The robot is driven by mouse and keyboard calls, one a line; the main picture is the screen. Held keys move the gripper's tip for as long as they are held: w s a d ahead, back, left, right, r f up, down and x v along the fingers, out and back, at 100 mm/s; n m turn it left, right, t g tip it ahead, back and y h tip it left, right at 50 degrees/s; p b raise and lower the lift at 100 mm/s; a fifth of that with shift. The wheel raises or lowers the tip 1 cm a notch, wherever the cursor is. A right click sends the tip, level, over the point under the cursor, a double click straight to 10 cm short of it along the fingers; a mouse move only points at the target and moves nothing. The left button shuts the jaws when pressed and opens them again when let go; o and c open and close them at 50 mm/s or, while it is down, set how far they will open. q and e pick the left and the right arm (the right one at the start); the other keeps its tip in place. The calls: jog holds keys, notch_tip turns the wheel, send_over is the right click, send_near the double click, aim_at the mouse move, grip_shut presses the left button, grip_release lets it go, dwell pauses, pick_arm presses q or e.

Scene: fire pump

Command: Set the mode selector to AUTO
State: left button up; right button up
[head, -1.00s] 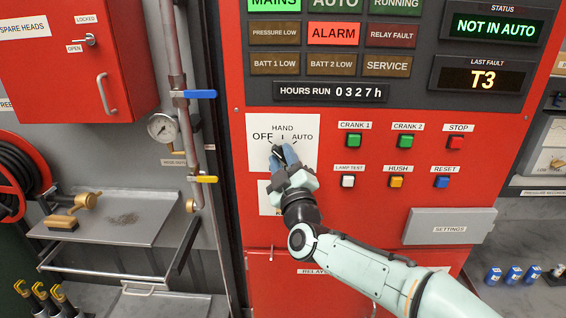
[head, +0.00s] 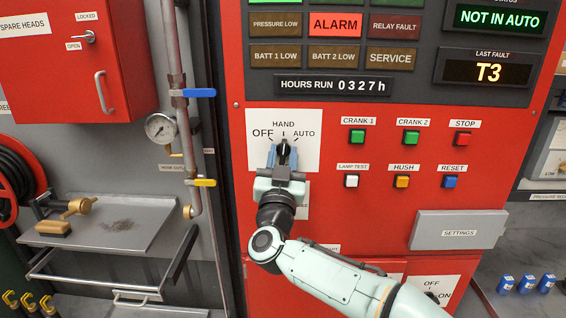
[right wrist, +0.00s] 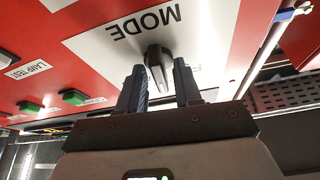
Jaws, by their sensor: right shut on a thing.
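The mode selector (head: 283,149) is a black knob on a white plate (head: 310,160) marked OFF, HAND and AUTO. It points straight up, at HAND. My right gripper (head: 282,160) has its blue fingers on either side of the knob and is shut on it. In the right wrist view, the knob (right wrist: 157,62) sits between the two fingers of the gripper (right wrist: 159,80), below the upside-down word MODE. The status display (head: 499,19) reads NOT IN AUTO. My left gripper is not in view.
Push buttons, including the green CRANK 1 (head: 357,136) and white LAMP TEST (head: 351,181), sit right of the plate. A grey SETTINGS cover (head: 458,230) is lower right. A pipe with a yellow-handled valve (head: 203,182) runs to the left.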

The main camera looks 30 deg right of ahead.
jog(key=m+g+h, duration=0.1)
jog(key=m, duration=0.1)
jog(key=m+g+h, duration=0.1)
jog(key=m, duration=0.2)
jog(key=shift+a, duration=0.1)
jog(key=shift+r+m+g+h, duration=0.1)
jog(key=shift+m+g+h, duration=0.2)
jog(key=shift+m+g, duration=0.85)
jog(key=shift+m+g+h, duration=0.25)
jog(key=shift+m+h, duration=0.05)
jog(key=shift+m, duration=2.05)
jog(key=o, duration=0.7)
jog(key=shift+s+a+f, duration=0.15)
jog(key=shift+a+f, duration=0.05)
jog(key=shift+a, duration=0.1)
jog(key=b+v, duration=0.2)
jog(key=v, duration=1)
jog(key=shift+s+a+r+b, duration=0.1)
jog(key=shift+s+a+b, duration=0.2)
jog(key=shift+b, duration=0.1)
